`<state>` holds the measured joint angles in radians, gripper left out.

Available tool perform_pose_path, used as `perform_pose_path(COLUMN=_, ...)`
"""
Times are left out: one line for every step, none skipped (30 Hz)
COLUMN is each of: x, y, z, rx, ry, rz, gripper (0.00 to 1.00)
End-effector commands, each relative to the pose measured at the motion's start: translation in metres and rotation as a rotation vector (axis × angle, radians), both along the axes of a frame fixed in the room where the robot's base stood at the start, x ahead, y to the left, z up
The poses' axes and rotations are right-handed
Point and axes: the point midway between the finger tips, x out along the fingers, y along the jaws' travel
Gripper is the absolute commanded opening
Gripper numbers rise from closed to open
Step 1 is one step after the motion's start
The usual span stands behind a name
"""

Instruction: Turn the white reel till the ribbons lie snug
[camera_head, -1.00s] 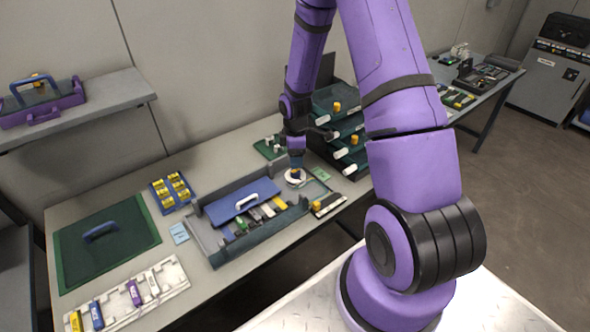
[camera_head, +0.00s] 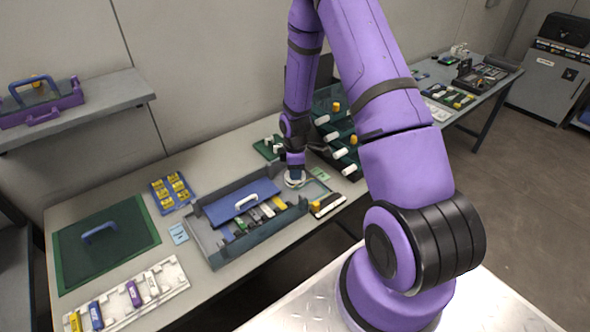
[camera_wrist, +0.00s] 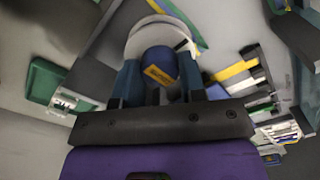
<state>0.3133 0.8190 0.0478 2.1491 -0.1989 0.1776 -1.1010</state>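The white reel (camera_head: 294,179) lies flat on the table at the right end of the grey tray. It also shows in the wrist view (camera_wrist: 137,40), with a blue knob (camera_wrist: 158,62) bearing a yellow mark at its middle. My gripper (camera_wrist: 160,72) is down over the reel, pointing at it, with one dark blue finger on each side of the knob. Whether both fingers press on the knob is not clear. Blue, yellow and green ribbons (camera_wrist: 186,18) run off the reel's edge. How snug they lie is too small to tell. My gripper hides part of the reel in the head view.
A dark rack of bins (camera_head: 345,140) stands close behind on the right. A green mat (camera_head: 125,245) and a white holder (camera_head: 165,290) lie at the left.

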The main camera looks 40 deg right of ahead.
Motion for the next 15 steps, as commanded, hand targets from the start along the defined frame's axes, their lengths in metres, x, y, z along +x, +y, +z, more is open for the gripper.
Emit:
perform_pose_path(x=0.0001, y=-0.0001, z=0.0001, rx=0.000, ry=0.000, rz=0.000, gripper=0.15)
perform_pose_path(x=0.0001, y=-0.0001, z=0.0001, rx=0.000, ry=0.000, rz=0.000, gripper=0.14)
perform_pose_path(x=0.0001, y=-0.0001, z=0.0001, rx=0.000, ry=0.000, rz=0.000, gripper=0.14)
perform_pose_path(x=0.0002, y=-0.0001, z=0.0002, rx=0.000, ry=0.000, rz=0.000, gripper=0.14)
perform_pose_path(x=0.0002, y=-0.0001, z=0.0002, rx=0.000, ry=0.000, rz=-0.001, gripper=0.14)
perform_pose_path(x=0.0002, y=-0.0001, z=0.0002, rx=0.000, ry=0.000, rz=-0.004, gripper=0.14)
perform_pose_path(x=0.0002, y=-0.0001, z=0.0002, rx=0.000, ry=0.000, rz=-0.006, gripper=0.14)
perform_pose_path(x=0.0002, y=-0.0001, z=0.0002, rx=0.000, ry=0.000, rz=-0.010, gripper=0.14)
perform_pose_path(x=0.0002, y=0.0000, z=0.0002, rx=-0.001, ry=-0.001, rz=-0.017, gripper=0.14)
perform_pose_path(x=0.0002, y=0.0000, z=0.0003, rx=-0.001, ry=-0.001, rz=-0.023, gripper=0.14)
perform_pose_path(x=0.0002, y=0.0000, z=0.0003, rx=-0.001, ry=-0.001, rz=-0.031, gripper=0.14)
perform_pose_path(x=0.0002, y=0.0000, z=0.0003, rx=-0.001, ry=-0.001, rz=-0.046, gripper=0.14)
perform_pose_path(x=0.0002, y=0.0000, z=0.0003, rx=-0.001, ry=-0.001, rz=-0.058, gripper=0.14)
perform_pose_path(x=0.0003, y=-0.0001, z=0.0003, rx=-0.001, ry=-0.001, rz=-0.072, gripper=0.14)
perform_pose_path(x=0.0003, y=-0.0001, z=0.0003, rx=-0.001, ry=-0.001, rz=-0.094, gripper=0.14)
